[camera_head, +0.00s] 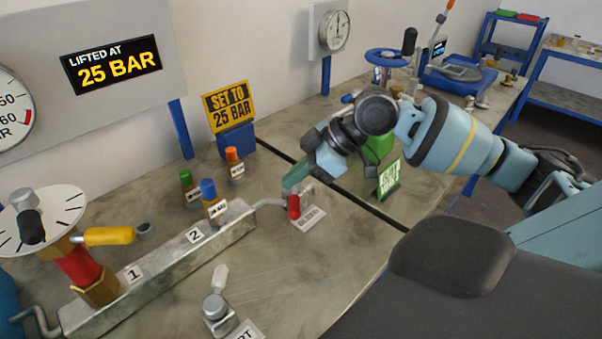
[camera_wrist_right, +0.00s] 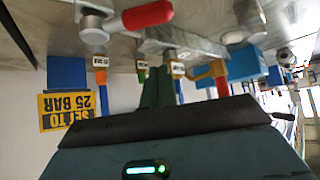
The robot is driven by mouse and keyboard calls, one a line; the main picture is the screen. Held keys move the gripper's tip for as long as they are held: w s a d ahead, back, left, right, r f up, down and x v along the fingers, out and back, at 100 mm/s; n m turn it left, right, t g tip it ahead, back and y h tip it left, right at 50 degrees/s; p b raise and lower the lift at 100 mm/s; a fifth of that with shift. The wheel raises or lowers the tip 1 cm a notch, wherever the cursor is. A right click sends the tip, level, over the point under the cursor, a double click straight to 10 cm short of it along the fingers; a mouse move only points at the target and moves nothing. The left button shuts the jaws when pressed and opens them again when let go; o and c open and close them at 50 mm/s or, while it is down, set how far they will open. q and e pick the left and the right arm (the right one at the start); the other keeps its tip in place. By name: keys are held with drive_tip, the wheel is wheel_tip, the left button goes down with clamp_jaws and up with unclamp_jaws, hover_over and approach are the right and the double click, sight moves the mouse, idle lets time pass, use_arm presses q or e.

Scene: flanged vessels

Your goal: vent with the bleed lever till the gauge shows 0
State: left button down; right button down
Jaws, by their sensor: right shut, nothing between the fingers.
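The bleed lever (camera_head: 294,206) has a red grip and stands on a small metal valve with a label at its foot. It also shows at the top of the right wrist view (camera_wrist_right: 148,15). My right gripper (camera_head: 293,181) is shut and empty, its green fingers just above and beside the lever; I cannot tell whether they touch it. The fingers also show in the right wrist view (camera_wrist_right: 158,88). A large gauge (camera_head: 14,110) is cut off at the left edge; its 50 and 60 marks show, but no needle is visible. My left gripper is not in view.
A display (camera_head: 111,63) reads LIFTED AT 25 BAR. A yellow sign (camera_head: 229,106) reads SET TO 25 BAR. Green, blue and orange capped pieces stand behind the metal manifold (camera_head: 165,265). A small gauge (camera_head: 334,31) hangs at the back. The tabletop right of the manifold is mostly clear.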

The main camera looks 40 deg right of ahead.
sight(293, 203)
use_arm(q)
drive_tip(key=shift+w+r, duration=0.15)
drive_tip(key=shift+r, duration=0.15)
use_arm(e)
drive_tip(key=shift+w+a+f, duration=0.1)
drive_tip(key=shift+a+f, duration=0.05)
drive_tip(key=shift+f, duration=0.85)
drive_tip(key=shift+w+a+f, duration=0.1)
drive_tip(key=shift+w+f, duration=0.05)
drive_tip(key=shift+f, duration=0.85)
drive_tip(key=shift+w+a+f, duration=0.1)
drive_tip(key=shift+a+f, duration=0.05)
drive_tip(key=shift+f, duration=0.85)
use_arm(q)
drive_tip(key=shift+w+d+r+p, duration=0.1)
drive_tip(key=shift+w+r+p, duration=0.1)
drive_tip(key=shift+p, duration=0.1)
use_arm(e)
drive_tip(key=shift+s+d+n, duration=0.2)
drive_tip(key=shift+n, duration=0.1)
